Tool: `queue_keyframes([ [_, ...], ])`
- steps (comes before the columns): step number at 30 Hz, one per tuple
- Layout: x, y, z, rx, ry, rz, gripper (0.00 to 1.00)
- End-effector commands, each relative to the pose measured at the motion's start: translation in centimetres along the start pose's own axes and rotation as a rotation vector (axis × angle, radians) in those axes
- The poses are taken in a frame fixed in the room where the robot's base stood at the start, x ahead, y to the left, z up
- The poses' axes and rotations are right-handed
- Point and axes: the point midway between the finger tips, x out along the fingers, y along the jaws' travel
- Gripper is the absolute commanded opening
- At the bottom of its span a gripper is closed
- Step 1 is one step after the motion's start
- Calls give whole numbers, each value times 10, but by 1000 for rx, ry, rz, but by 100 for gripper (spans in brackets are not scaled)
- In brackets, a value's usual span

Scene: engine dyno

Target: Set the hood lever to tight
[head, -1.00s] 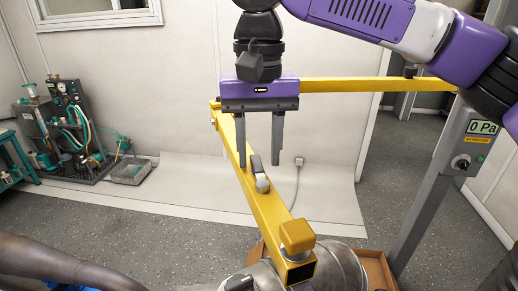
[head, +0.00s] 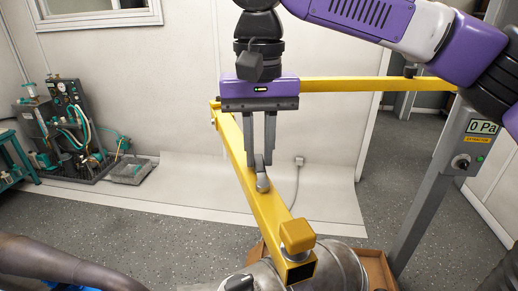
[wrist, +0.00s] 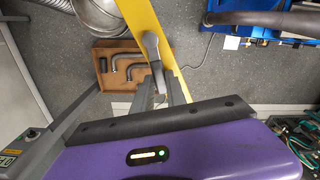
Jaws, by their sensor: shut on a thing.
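The hood lever (head: 262,181) is a small grey handle on top of the yellow boom arm (head: 272,207), partway along it. In the wrist view the lever (wrist: 153,48) lies along the yellow arm, its near end between my fingers. My gripper (head: 259,161) hangs above the arm with fingers pointing down and is shut on the lever's upper end. The wrist view also shows my gripper (wrist: 160,88) around that end. The round metal hood (head: 342,263) sits below the arm's near end, partly cut off. I see no readable tight marking.
A grey post (head: 430,185) with a 0 Pa display (head: 484,127) stands at the right. A cardboard box (head: 379,270) with pipes lies on the floor below. A pump rig (head: 72,135) stands far left, with open floor between.

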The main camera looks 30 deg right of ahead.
Motion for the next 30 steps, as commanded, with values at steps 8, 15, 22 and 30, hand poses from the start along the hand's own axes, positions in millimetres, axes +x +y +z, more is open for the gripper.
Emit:
queue_keyframes([
  [8, -1, 0, 0, -1, 0, 0, 0],
  [15, -1, 0, 0, -1, 0, 0, 0],
  [22, -2, -1, 1, -14, -2, -1, 0],
  [30, -4, -11, 2, -169, -4, -4, 0],
])
